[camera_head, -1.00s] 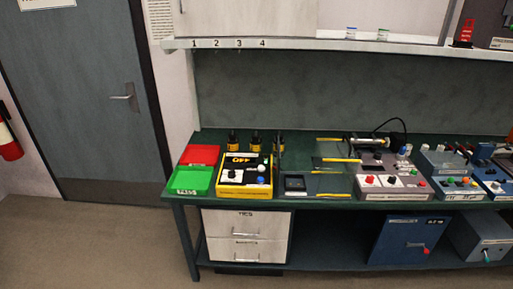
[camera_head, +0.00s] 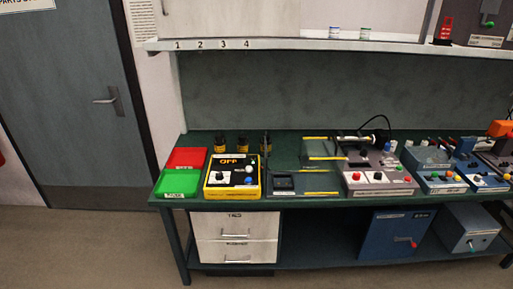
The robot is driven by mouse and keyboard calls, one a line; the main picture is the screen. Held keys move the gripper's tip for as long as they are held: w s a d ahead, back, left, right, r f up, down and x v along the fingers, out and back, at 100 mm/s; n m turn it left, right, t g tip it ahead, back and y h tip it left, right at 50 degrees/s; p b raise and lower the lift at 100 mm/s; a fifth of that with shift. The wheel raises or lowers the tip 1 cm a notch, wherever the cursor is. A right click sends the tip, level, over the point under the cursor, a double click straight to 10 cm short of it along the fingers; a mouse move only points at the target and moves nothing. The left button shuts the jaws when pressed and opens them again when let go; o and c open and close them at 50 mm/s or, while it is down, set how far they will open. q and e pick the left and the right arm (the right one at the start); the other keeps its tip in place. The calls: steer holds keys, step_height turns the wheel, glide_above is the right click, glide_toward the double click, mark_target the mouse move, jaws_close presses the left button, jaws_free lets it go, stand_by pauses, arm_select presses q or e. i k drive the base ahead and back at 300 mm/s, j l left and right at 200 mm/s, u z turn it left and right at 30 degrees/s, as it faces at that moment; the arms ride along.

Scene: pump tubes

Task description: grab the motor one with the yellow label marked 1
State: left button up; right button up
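Three small dark motors with yellow labels stand upright in a row at the back left of the green bench: a left one (camera_head: 220,144), a middle one (camera_head: 243,144) and a right one (camera_head: 266,145). The marks on their labels are too small to read. The right one is partly covered by a thin dark upright post. Neither of my grippers is in view.
A red tray (camera_head: 186,158) and a green tray (camera_head: 177,183) sit at the bench's left end. A yellow-edged control box (camera_head: 232,175) stands in front of the motors. A shelf (camera_head: 290,44) numbered 1 to 4 hangs above. Devices crowd the right; floor in front is clear.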

mark_target(220, 142)
steer(key=i+j+u, duration=0.35)
steer(key=u, duration=0.15)
steer(key=i+j+u, duration=0.5)
steer(key=i+u, duration=0.45)
steer(key=i+j+u, duration=0.35)
steer(key=i, duration=0.3)
steer(key=i+u, duration=0.4)
steer(key=i, duration=0.3)
steer(key=i+l+z, duration=0.1)
steer(key=i+z, duration=0.75)
steer(key=i+j+z, duration=0.15)
steer(key=i+z, duration=0.4)
steer(key=z, duration=0.25)
steer(key=i+z, duration=0.2)
steer(key=z, duration=0.15)
steer(key=i+z, duration=0.15)
steer(key=z, duration=0.25)
steer(key=i+z, duration=0.15)
steer(key=z, duration=0.25)
